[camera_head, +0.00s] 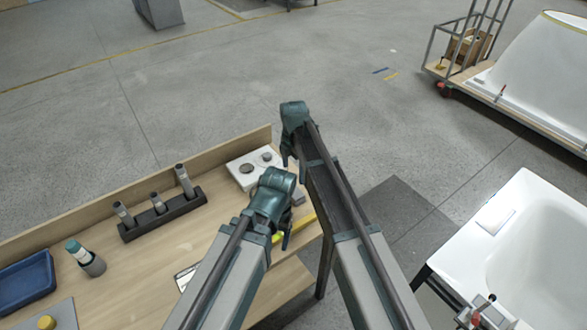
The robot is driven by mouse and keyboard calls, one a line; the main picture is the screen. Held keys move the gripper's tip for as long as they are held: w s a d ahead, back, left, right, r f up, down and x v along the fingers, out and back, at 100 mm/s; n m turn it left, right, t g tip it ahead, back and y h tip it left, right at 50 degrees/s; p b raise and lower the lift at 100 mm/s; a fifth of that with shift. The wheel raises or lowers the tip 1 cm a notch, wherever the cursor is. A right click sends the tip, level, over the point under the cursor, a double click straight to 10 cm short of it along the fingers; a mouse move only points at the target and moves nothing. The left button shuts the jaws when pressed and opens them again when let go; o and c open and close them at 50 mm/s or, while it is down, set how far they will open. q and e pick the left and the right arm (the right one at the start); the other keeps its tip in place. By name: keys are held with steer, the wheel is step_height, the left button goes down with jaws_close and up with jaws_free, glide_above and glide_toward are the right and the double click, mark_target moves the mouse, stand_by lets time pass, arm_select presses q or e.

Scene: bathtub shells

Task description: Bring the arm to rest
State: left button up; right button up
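My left arm comes in from the bottom and ends in a teal wrist over the right part of the wooden workbench (140,270). My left gripper (286,236) hangs below that wrist, mostly hidden by it. My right arm reaches farther up, past the bench's right end. My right gripper (287,158) points down under its teal wrist and is also mostly hidden. I cannot see the gap between the fingers of either gripper, and no held object shows.
On the bench are a dark rack (160,218) with several cylinders, a teal-capped bottle (84,256) in a grey holder, a blue tray (27,284) and a white block (240,168). A white tub (540,262) stands right. A cart (530,117) carries another shell. Floor ahead is clear.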

mark_target(296, 192)
steer(key=shift+f, duration=0.1)
steer(key=f+b, duration=0.8)
steer(key=b, duration=0.1)
steer(key=w+f+b, duration=0.1)
steer(key=f+b, duration=0.3)
steer(key=f, duration=0.1)
steer(key=shift+d, duration=0.4)
steer(key=shift+r, duration=0.1)
